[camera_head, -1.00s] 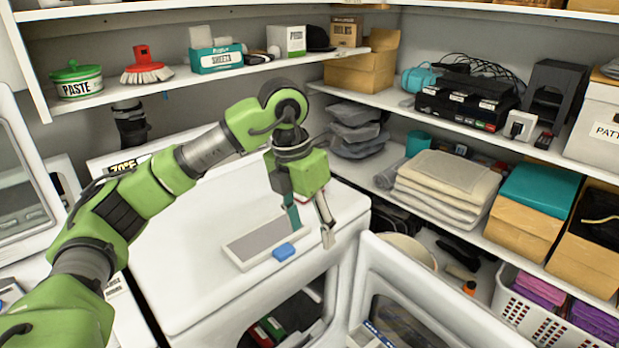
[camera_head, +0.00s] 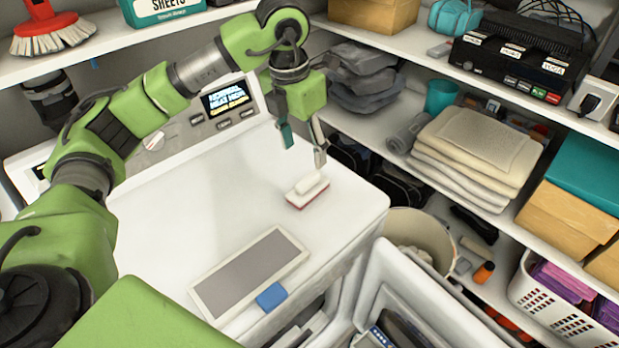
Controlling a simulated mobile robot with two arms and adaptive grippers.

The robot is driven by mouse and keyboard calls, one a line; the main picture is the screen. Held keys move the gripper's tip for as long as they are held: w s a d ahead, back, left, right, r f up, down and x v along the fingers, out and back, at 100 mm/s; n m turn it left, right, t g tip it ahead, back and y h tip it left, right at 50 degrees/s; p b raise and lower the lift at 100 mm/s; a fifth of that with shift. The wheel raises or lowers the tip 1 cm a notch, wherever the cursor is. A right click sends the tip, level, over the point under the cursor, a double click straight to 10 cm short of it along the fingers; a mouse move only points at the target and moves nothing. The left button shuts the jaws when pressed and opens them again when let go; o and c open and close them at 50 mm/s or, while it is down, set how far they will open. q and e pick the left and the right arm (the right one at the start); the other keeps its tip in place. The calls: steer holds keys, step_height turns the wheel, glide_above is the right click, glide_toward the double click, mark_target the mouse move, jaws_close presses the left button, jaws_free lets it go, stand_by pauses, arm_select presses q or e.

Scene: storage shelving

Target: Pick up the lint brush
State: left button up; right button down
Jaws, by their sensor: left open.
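A small white brush with a red underside (camera_head: 307,190), which looks like the lint brush, lies on the white appliance top (camera_head: 200,215) near its right edge. My left gripper (camera_head: 304,149) is above it and slightly behind in the picture. Its two fingers are apart, pointing down, with nothing between them. The fingertips look clear of the brush; the exact height gap is hard to judge. My right gripper is not in view.
A grey flat panel with a blue tab (camera_head: 271,296) lies at the appliance's front. An open white door (camera_head: 425,300) stands at lower right. Shelves with folded towels (camera_head: 480,150) and boxes line the right. A red scrub brush (camera_head: 48,30) sits on the upper left shelf.

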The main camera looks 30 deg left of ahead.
mark_target(308, 178)
arm_select(q)
step_height(308, 178, down, 3)
steer(key=shift+a+f+p, duration=0.1)
steer(key=shift+f+p, duration=0.05)
steer(key=shift+p, duration=0.2)
steer(key=shift+w+a+f, duration=0.1)
steer(key=shift+w+f, duration=0.1)
steer(key=shift+f, duration=0.4)
steer(key=shift+w+f, duration=0.15)
steer(key=shift+f, duration=0.4)
steer(key=shift+w+d+f+p, duration=0.1)
steer(key=shift+d+f+p, duration=0.05)
steer(key=shift+f+p, duration=0.35)
steer(key=shift+w+d+f+p, duration=0.1)
steer(key=shift+f+p, duration=0.4)
steer(key=f, duration=0.1)
steer(key=f+p, duration=0.1)
steer(key=f, duration=0.1)
steer(key=shift+w+f, duration=0.25)
steer(key=shift+w, duration=0.1)
steer(key=shift+c, duration=0.3)
steer(key=c, duration=1.2)
steer(key=shift+o, duration=0.2)
steer(key=shift+r, duration=0.1)
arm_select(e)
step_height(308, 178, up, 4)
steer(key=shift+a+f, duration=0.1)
